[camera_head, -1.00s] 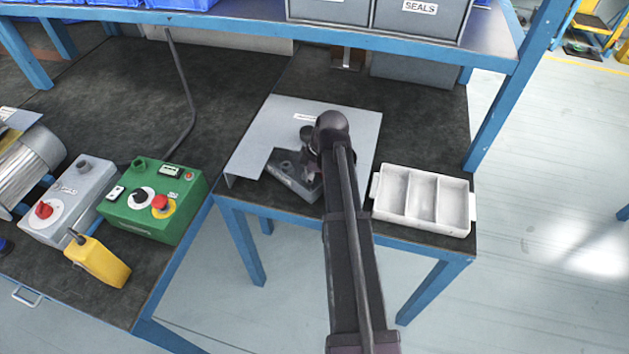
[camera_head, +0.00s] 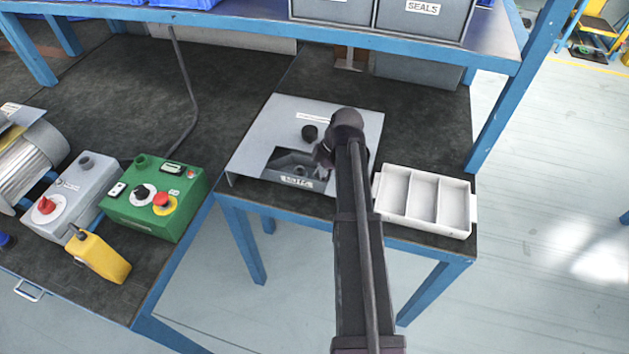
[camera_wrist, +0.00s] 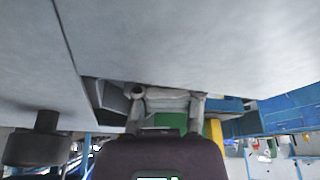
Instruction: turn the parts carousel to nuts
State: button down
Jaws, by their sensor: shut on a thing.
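The parts carousel is under a grey cover plate (camera_head: 270,125) on the bench. A black knob (camera_head: 310,132) stands on the plate; in the wrist view the knob (camera_wrist: 38,140) is at the left, apart from my fingers. The plate's front window shows a grey compartment (camera_head: 291,163) with something small inside and a white label (camera_head: 297,181), too blurred to read surely. My gripper (camera_head: 322,158) is at the window's right side. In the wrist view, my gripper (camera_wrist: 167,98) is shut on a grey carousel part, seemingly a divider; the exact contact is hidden.
A white three-part tray (camera_head: 423,199) sits close to the right of my arm. A green control box (camera_head: 155,200), a grey box (camera_head: 70,200) and a yellow pendant (camera_head: 98,258) are at the left. A shelf with grey bins (camera_head: 420,18) is above the back.

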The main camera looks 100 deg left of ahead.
dwell(0.4)
jog(key=shift+w+r, duration=0.1)
jog(key=p+v, duration=0.3)
jog(key=shift+w+a+r, duration=0.1)
jog(key=shift+a+r, duration=0.1)
jog(key=p+v, duration=0.6)
jog(key=shift+s+a+r, duration=0.2)
jog(key=shift+s+a, duration=0.05)
jog(key=shift+a, duration=0.15)
jog(key=shift+w, duration=0.1)
dwell(0.7)
